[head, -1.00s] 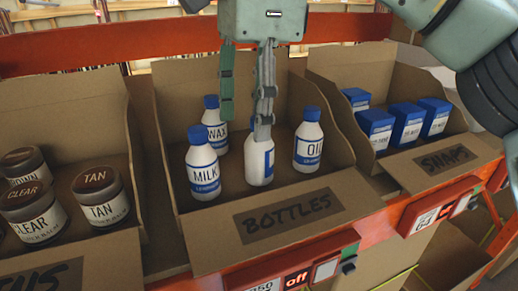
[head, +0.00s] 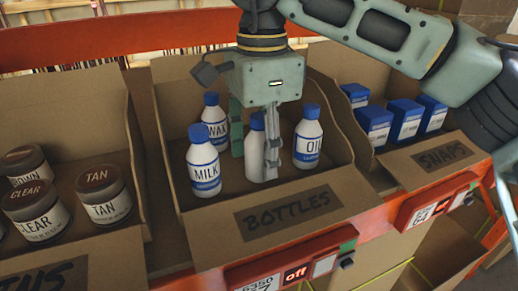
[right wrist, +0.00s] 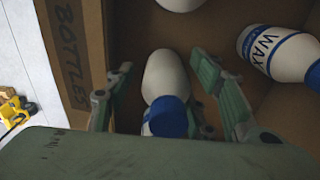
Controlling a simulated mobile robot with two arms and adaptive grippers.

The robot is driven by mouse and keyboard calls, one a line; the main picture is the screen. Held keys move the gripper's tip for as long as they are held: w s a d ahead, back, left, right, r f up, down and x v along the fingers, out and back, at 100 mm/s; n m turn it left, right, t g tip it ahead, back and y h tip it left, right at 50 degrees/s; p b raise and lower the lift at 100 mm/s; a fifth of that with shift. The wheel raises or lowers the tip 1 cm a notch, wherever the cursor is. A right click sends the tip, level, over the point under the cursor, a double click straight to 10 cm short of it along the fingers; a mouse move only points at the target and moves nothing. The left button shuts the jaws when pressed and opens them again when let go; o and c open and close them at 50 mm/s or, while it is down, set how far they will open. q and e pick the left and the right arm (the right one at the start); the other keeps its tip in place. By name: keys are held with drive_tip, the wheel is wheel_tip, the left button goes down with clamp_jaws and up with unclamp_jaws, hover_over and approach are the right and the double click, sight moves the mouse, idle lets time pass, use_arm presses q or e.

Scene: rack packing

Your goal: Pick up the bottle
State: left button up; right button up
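The cardboard bin labelled BOTTLES (head: 346,190) holds several white bottles with blue caps. My right gripper (head: 255,164) points down into it, its two fingers apart on either side of one bottle (head: 255,148). In the right wrist view this bottle (right wrist: 165,76) stands between the open fingers, with gaps visible at its sides; its label is hidden. The MILK bottle (head: 203,170) is left of the gripper, the WAX bottle (head: 215,122) behind left, and the OIL bottle (head: 308,138) close on the right. My left gripper is not in view.
A bin of brown-lidded jars (head: 104,194) is on the left. A bin labelled SNAPS (head: 440,158) with blue boxes is on the right. The bin walls (head: 333,125) and the neighbouring bottles leave little room around the gripper. An orange rack rail (head: 375,228) runs in front.

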drive_tip(key=c, duration=1.2)
drive_tip(key=shift+r, duration=0.1)
